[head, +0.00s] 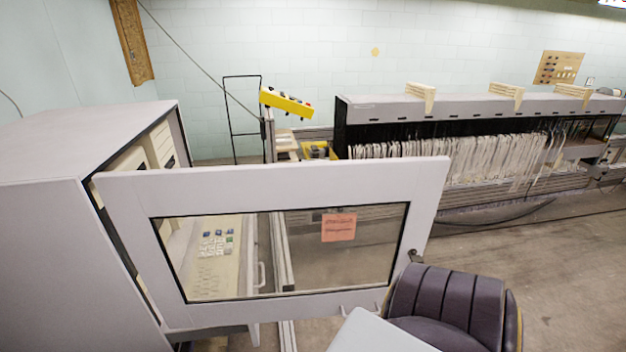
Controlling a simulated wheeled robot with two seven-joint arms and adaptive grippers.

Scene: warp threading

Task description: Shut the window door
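The window door (300,179) is a pale grey frame around a large clear pane, with an orange label (339,228) on the pane. It stands open, swung out to the right from the pale grey cabinet (75,220) at the left. Its left edge is by the cabinet front. A small dark latch or knob (415,256) shows at its right edge. A panel with several keys (215,243) shows through the pane. Neither of my grippers is in view.
A dark ribbed chair-like thing (450,305) stands near the door's lower right edge. A pale flat surface is in front of it. A long machine with many pale threads (450,160) and a yellow control box (286,102) stand behind. Floor (570,280) is clear at right.

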